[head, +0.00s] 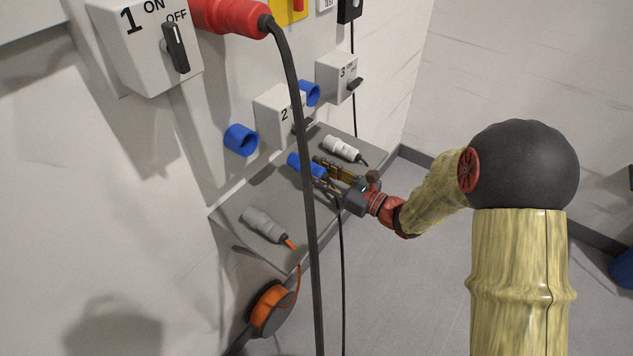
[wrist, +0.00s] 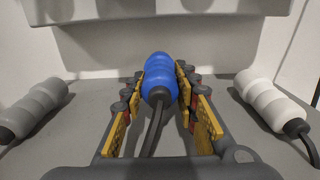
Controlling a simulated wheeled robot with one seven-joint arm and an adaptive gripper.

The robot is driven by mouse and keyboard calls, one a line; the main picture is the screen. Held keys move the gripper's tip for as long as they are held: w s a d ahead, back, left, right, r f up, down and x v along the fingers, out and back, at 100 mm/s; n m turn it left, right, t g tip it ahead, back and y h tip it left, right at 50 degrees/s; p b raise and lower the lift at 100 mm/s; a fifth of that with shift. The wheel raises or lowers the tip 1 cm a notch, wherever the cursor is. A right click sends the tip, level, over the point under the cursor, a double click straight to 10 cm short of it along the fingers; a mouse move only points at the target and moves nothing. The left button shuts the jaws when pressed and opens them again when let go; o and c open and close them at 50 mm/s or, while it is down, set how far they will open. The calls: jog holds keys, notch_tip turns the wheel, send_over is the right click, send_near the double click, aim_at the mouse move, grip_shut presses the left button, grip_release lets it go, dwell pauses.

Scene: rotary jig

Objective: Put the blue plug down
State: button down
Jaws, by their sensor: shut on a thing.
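The blue plug (head: 305,165) is between the fingers of my gripper (head: 325,172), just over the grey shelf (head: 272,188). In the wrist view the blue plug (wrist: 159,78) sits between the yellow-padded fingertips of my gripper (wrist: 160,90), its blue body pointing away and its dark cable running back toward the palm. My gripper is shut on it. Whether the plug touches the shelf I cannot tell.
A grey plug (head: 264,225) lies left on the shelf and a white plug (head: 342,149) lies right. Blue sockets (head: 241,140) and switch boxes (head: 277,113) are on the wall behind. A thick black cable hangs from the red plug (head: 230,17) in front of the shelf.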

jog(key=shift+f+b, duration=0.6)
jog(key=shift+f, duration=0.8)
jog(key=shift+f, duration=0.1)
jog(key=c, duration=1.4)
grip_release()
jog(key=shift+f, duration=0.1)
